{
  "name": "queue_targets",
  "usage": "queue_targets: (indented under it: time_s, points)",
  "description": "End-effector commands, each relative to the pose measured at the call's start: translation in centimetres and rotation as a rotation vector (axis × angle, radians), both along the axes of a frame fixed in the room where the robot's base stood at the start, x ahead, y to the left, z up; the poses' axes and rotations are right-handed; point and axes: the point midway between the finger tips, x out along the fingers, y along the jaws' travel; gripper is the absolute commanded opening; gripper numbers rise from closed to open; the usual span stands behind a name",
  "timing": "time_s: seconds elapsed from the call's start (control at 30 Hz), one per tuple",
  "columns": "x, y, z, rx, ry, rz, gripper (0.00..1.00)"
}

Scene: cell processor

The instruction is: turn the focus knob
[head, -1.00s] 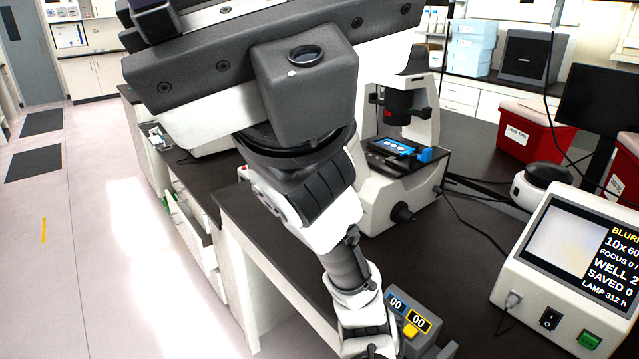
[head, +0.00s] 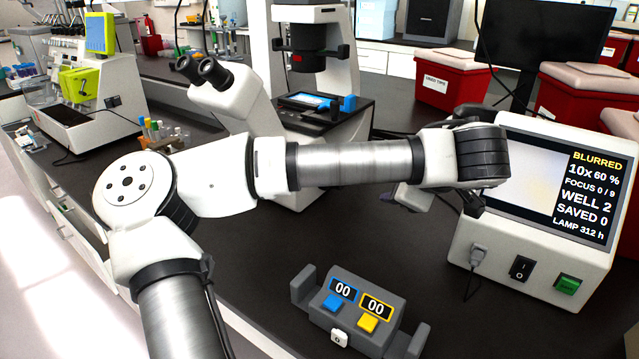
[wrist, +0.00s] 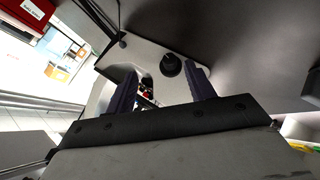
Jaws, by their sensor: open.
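The focus knob (wrist: 171,64) is a black round knob on the pale side of the microscope, seen in the wrist view just beyond and between my fingertips. My gripper (wrist: 162,82) is open and empty, its two dark fingers apart, with the knob nearer the right finger. Whether the fingers reach around the knob I cannot tell. In the head view the white microscope (head: 341,75) stands behind my arm, which hides the knob. The screen (head: 592,190) at the right reads BLURRED, 10x, 60 %, FOCUS 0 / 9, WELL 2, SAVED 0.
A grey counter box (head: 350,312) with blue and yellow buttons stands on the dark bench (head: 265,265) in front. Red bins (head: 450,80) and a black monitor (head: 545,45) are behind. A tube rack (head: 170,138) is left of the microscope. Cables lie beside it.

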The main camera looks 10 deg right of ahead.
Motion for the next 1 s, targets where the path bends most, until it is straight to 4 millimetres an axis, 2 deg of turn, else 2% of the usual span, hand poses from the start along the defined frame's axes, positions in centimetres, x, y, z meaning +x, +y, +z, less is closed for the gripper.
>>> queue_targets:
  time_s: [0.1,0.17,0.37,0.8,1.0]
  points:
    - [1.3,2.0,-0.6,0.105,-0.048,0.058,0.54]
    - [1.7,2.4,-0.7,0.124,-0.056,0.069,0.54]
    - [3.6,2.9,-1.9,0.125,-0.053,0.074,0.54]
    - [10.7,4.5,-6.9,0.124,-0.052,0.070,0.54]
    - [12.3,4.9,-8.1,0.122,-0.053,0.070,0.54]
